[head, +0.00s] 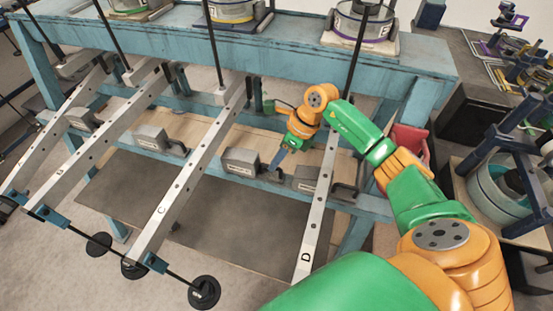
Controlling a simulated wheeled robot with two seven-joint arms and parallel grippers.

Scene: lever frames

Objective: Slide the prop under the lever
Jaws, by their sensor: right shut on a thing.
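My right gripper (277,161) reaches down between lever C (162,212) and lever D (306,257). It is shut on the black handle of a grey block-shaped prop (241,160); its fingers hide part of the handle. This prop sits on the blue rail, right of lever C and apart from it in the picture. Another grey prop (302,178) is at lever D, which crosses in front of it. A third prop (150,137) sits between levers B and C. My left gripper is out of view.
The blue bench (270,45) carries round vessels (232,10) along its top. Black disc weights (204,292) are at the levers' near ends, lower left. A dark mat (240,215) lies below the rail. Racks and a bucket (500,190) stand at right.

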